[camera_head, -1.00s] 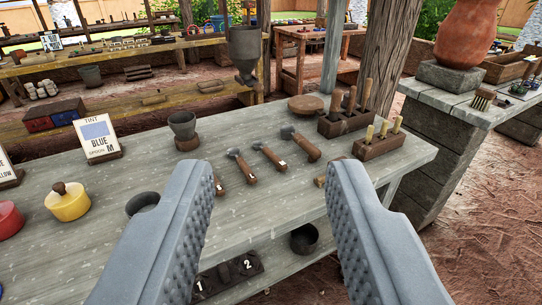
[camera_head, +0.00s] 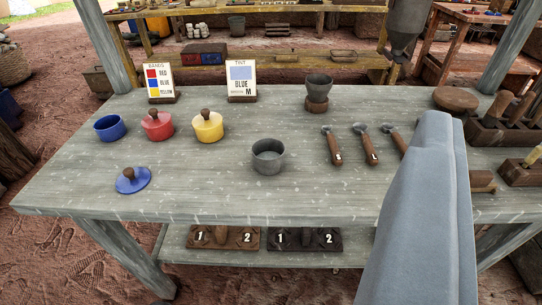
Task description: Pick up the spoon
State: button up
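Three spoons with wooden handles and dark metal bowls lie in a row on the grey table: a left spoon (camera_head: 333,146), a middle spoon (camera_head: 366,145) and a right spoon (camera_head: 394,138). Their handles carry small white labels too small to read surely.
On the table (camera_head: 230,190) stand a grey cup (camera_head: 268,156), blue pot (camera_head: 109,127), red pot (camera_head: 157,125), yellow pot (camera_head: 208,126), blue lid (camera_head: 132,180) and a dark cup on a stand (camera_head: 317,92). Wooden holders (camera_head: 490,133) are at right.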

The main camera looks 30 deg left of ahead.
aim_at(387, 128)
jog(key=u, duration=1.7)
jog(key=z, duration=1.7)
jog(key=i+j, duration=0.2)
jog(key=j, duration=0.15)
jog(key=i+j, duration=0.15)
jog(key=j, duration=0.25)
jog(key=i+j, duration=0.2)
jog(key=j, duration=0.15)
jog(key=i+j+z, duration=0.1)
jog(key=j, duration=0.3)
jog(key=i, duration=0.1)
